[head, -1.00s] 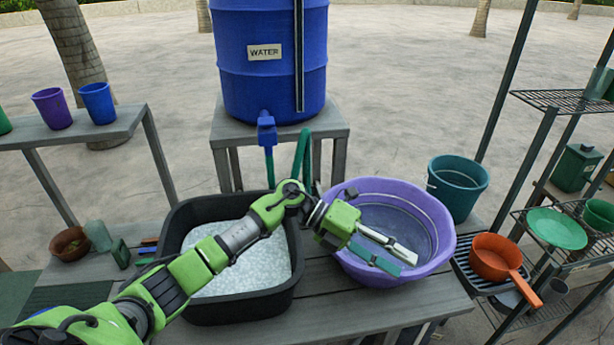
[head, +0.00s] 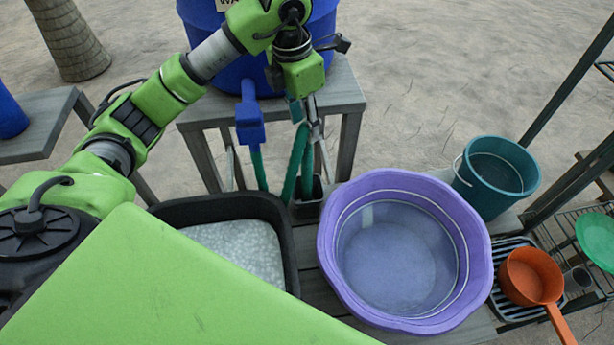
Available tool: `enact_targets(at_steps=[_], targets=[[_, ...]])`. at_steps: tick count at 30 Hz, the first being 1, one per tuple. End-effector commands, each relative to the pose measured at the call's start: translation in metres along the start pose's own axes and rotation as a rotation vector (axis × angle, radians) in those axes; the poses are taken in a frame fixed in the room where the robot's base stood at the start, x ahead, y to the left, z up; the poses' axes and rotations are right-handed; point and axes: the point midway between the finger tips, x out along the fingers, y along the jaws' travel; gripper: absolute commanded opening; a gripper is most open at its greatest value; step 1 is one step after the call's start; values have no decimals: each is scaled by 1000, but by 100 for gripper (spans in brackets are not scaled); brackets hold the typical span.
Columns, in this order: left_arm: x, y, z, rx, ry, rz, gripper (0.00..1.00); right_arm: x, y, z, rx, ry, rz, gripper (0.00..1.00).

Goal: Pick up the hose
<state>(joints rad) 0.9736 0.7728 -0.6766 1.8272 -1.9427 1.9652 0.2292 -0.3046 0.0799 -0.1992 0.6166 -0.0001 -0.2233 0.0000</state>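The green hose (head: 294,168) shows as an upright bend in front of the water barrel's stand. Another green length hangs from the blue tap (head: 249,122). My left gripper (head: 307,121) points down right at the top of the bend, its two fingers apart, one teal and one silver. They overlap the hose top in the picture; I cannot tell whether they touch it. The hose's lower end is partly hidden near a small dark container behind the tubs. My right gripper is not in view.
The blue water barrel (head: 224,78) stands behind my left arm. A black tub (head: 276,211) with pale contents and a purple basin (head: 476,262) stand on the front table. A teal bucket (head: 497,174) and an orange pan (head: 530,276) are at right.

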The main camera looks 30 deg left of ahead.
Motion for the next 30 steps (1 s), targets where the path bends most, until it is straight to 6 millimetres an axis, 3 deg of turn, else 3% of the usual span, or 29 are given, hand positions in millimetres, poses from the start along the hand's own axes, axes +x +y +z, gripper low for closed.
enact_targets(at_steps=[3,9,14,21,25,30], targets=[[25,-2,-1,1,5,-5,39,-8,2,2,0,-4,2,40],[56,-1,-1,0,2,-5,39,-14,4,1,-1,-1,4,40],[65,-1,-1,1,0,-4,39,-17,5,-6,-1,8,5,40],[93,-3,-10,0,4,-8,39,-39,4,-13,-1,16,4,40],[110,-2,-8,0,1,-6,39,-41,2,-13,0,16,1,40],[116,-2,-8,2,-1,-4,39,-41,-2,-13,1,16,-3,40]])
